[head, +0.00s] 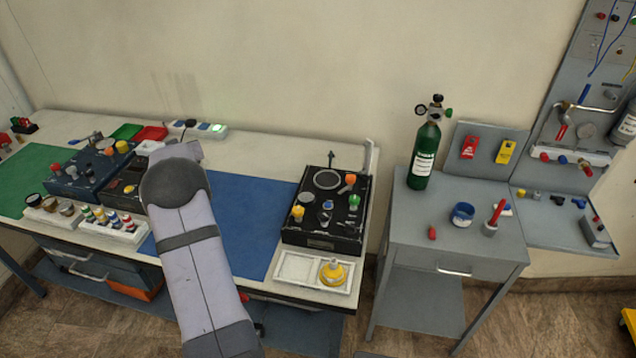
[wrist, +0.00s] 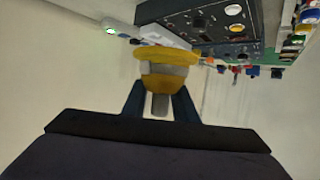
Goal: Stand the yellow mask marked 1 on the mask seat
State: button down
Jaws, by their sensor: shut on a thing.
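In the wrist view my gripper (wrist: 160,92) is shut on a yellow mask (wrist: 165,54), with a pale band between its yellow parts. No mark 1 can be read on it. In the head view my arm hides the gripper and this mask. Another yellow mask-like piece (head: 333,272) stands in the right half of a white tray (head: 297,268) at the table's front edge. I cannot tell for sure which part is the mask seat.
A black control unit (head: 321,240) with a ring and coloured knobs stands right of the blue mat (head: 246,222). A blue-grey unit (head: 72,180) and small bottles (head: 108,221) are at left. A green cylinder (head: 425,155) stands on the side cabinet. Bare blue mat shows beside my arm.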

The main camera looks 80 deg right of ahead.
jog(key=s+d+m+g+h+b, duration=0.1)
jog(key=s+d, duration=0.6)
jog(key=s, duration=0.3)
jog(key=s+d+m+g+h+b, duration=0.1)
jog(key=s+d, duration=0.5)
jog(key=s, duration=0.4)
jog(key=m+g+h+b, duration=0.1)
jog(key=m+g+b, duration=0.1)
send_over(325, 172)
notch_tip(325, 172, down, 2)
jog(key=shift+f+b, duration=0.9)
jog(key=shift+f, duration=4.15)
jog(key=shift+a, duration=0.1)
jog(key=c, duration=1.4)
grip_release()
jog(key=shift+b+v, duration=1.35)
jog(key=shift+v, duration=4.7)
